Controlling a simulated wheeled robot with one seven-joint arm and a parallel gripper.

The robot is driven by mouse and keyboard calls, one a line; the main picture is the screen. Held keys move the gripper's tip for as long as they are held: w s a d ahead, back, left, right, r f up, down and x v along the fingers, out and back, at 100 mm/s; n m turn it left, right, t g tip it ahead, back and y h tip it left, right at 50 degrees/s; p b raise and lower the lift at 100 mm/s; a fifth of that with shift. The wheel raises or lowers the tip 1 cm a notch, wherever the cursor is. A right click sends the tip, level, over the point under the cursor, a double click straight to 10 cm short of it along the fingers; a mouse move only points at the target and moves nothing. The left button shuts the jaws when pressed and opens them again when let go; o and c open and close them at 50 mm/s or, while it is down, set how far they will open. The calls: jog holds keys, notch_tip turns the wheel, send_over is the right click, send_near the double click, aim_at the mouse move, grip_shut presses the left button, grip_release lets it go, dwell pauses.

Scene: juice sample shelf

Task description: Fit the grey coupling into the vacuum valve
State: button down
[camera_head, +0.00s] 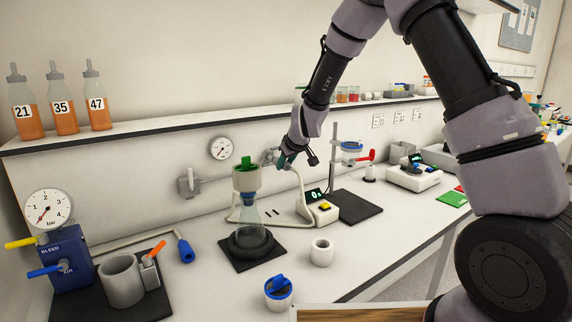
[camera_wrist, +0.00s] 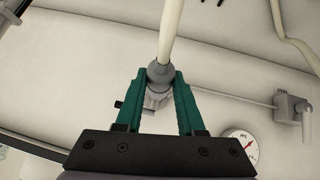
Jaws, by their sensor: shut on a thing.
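My gripper (camera_head: 283,160) is at the back wall, its green fingers shut on the grey coupling (camera_wrist: 161,74) at the end of a cream hose (camera_wrist: 171,30). In the wrist view the fingertips (camera_wrist: 160,76) sit on either side of the coupling. A pale metal valve body (camera_wrist: 155,101) with a dark knob shows between the fingers, in line with the coupling. It joins a thin wall pipe (camera_wrist: 228,97). In the head view the valve (camera_head: 267,156) is just left of my gripper. I cannot tell whether the coupling is seated in it or only close.
A flask (camera_head: 249,222) with a white funnel (camera_head: 247,179) stands left of the hose. A wall gauge (camera_head: 220,148) and a grey wall box (camera_head: 188,184) are nearby. A shelf (camera_head: 170,128) with orange bottles runs above. A stand (camera_head: 335,155) is at right.

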jog(key=shift+w+a, duration=0.4)
jog(key=shift+w, duration=0.2)
dwell(0.5)
jog(key=shift+c, duration=2.2)
grip_release()
